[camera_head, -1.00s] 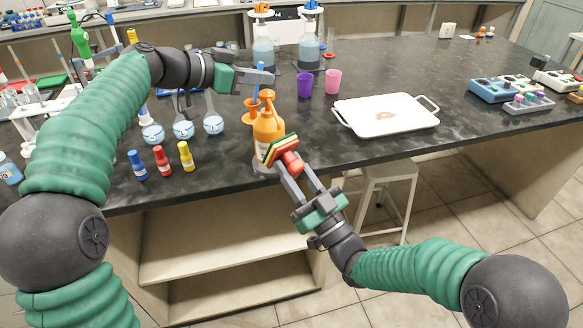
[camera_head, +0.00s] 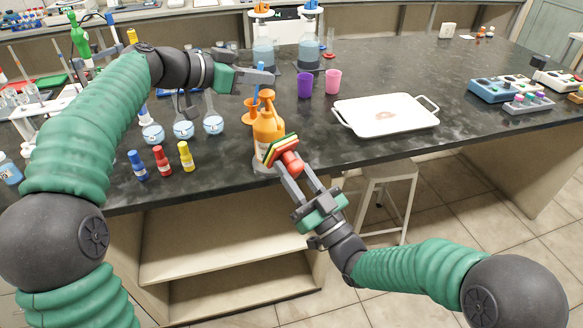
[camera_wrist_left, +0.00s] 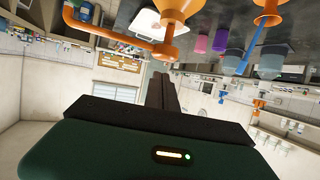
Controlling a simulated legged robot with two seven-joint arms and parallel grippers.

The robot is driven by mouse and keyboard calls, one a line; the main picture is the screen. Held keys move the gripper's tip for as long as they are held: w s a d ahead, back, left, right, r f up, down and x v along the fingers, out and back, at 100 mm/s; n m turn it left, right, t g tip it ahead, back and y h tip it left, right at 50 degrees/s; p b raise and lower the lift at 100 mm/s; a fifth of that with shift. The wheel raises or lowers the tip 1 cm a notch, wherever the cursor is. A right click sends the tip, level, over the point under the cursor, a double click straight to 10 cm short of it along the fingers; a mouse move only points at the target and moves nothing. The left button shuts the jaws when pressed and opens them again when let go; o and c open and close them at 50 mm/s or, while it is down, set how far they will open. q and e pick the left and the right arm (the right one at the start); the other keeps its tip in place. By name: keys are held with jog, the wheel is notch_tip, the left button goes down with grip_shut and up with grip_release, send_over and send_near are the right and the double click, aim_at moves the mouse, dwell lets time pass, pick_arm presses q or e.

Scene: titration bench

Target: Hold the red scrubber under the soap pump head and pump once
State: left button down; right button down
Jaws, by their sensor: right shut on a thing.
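The orange soap bottle (camera_head: 268,127) stands upright near the bench's front edge. Its orange pump head shows in the left wrist view (camera_wrist_left: 165,50), with the spout (camera_wrist_left: 110,38) reaching left and bending at its end. My left gripper (camera_head: 271,77) is shut and empty, its fingers above the pump head; a gap seems to remain. My right gripper (camera_head: 298,183) is shut on the handle of the red scrubber (camera_head: 290,161). The scrubber's layered green, yellow and red pad is tilted in front of the bottle, below the pump head. The spout's exact alignment over the pad is unclear.
An orange holder (camera_head: 250,107) with a blue stick stands behind the bottle. Purple (camera_head: 304,84) and pink (camera_head: 333,81) cups and a white tray (camera_head: 352,127) lie to the right. Flasks (camera_head: 183,129) and small capped bottles (camera_head: 161,160) stand left.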

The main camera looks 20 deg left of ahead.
aim_at(266, 91)
pick_arm(q)
jog(key=shift+f, duration=0.1)
jog(key=shift+f, duration=1.55)
jog(key=shift+r, duration=1.5)
notch_tip(266, 91, up, 7)
dwell(0.4)
